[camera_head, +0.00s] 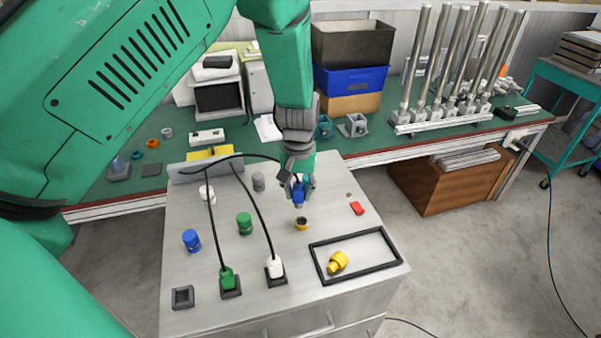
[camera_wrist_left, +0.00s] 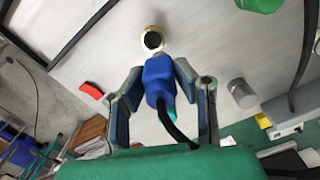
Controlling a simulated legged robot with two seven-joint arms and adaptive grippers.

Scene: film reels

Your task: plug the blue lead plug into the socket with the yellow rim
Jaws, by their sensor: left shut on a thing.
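The blue lead plug (camera_head: 299,193) is held between the fingers of my left gripper (camera_head: 298,183), above the grey cabinet top. In the left wrist view my left gripper (camera_wrist_left: 163,95) is shut on the blue plug (camera_wrist_left: 158,78), with its black lead running back toward the palm. The socket with the yellow rim (camera_head: 301,224) sits on the cabinet top, a little nearer the camera than the plug. In the left wrist view the socket (camera_wrist_left: 152,39) shows just past the plug's tip. The plug looks apart from the socket. My right gripper is not in view.
Green (camera_head: 227,279) and white (camera_head: 275,267) plugs with black leads stand in square bases. Loose blue (camera_head: 191,240), green (camera_head: 244,223) and grey (camera_head: 258,182) cylinders stand around. A red block (camera_head: 357,208) lies right of the socket.

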